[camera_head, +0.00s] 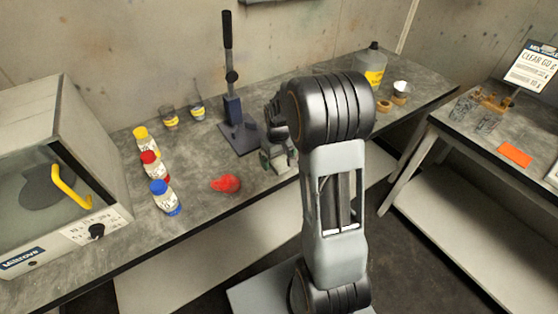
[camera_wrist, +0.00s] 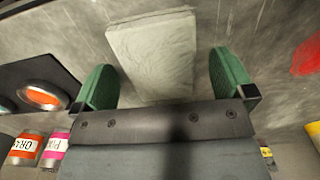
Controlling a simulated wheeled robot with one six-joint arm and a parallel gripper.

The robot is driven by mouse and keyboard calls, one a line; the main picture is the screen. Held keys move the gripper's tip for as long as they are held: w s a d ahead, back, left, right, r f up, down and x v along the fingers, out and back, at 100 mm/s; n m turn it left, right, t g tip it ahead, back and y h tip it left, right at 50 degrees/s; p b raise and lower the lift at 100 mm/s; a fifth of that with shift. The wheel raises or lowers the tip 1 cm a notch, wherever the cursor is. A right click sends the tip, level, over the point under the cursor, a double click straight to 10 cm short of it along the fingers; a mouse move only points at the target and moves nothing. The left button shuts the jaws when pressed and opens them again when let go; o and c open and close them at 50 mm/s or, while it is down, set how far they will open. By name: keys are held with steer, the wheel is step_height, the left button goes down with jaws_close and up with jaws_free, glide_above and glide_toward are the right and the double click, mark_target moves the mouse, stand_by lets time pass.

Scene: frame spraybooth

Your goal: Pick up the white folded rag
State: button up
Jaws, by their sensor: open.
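The white folded rag (camera_wrist: 155,50) lies flat on the grey bench in the wrist view, a pale rectangle between and beyond my green fingers. My gripper (camera_wrist: 163,80) is open, with one finger on each side of the rag's near part. Nothing is held. In the head view my gripper (camera_head: 277,150) points down over the bench, and a pale edge of the rag (camera_head: 283,167) shows below it. My arm hides some of the bench around it. I cannot tell the exact height of the fingers above the bench.
A lever press (camera_head: 236,130) stands left of my gripper. A red crumpled cloth (camera_head: 226,184) lies at the front left. Several capped bottles (camera_head: 165,198) stand near the glass-fronted cabinet (camera_head: 60,190). A large bottle (camera_head: 371,66) and small cups are at the right rear.

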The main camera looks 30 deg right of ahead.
mark_target(278, 159)
steer(key=shift+f, duration=0.15)
steer(key=shift+c, duration=0.5)
steer(key=c, duration=0.9)
steer(key=shift+c, duration=0.2)
steer(key=shift+r, duration=0.55)
step_height(278, 159, up, 2)
steer(key=shift+r, duration=0.15)
steer(key=s+r, duration=0.1)
steer(key=s+a+r, duration=0.1)
steer(key=r, duration=0.1)
steer(key=s+a+r, duration=0.1)
steer(key=s+r, duration=0.1)
steer(key=shift+a+r+b, duration=0.1)
steer(key=shift+b, duration=0.25)
steer(key=s+a+r+b, duration=0.1)
steer(key=s+a+r, duration=0.3)
steer(key=s, duration=0.4)
steer(key=shift+s+a+r, duration=0.2)
steer(key=shift+a, duration=0.05)
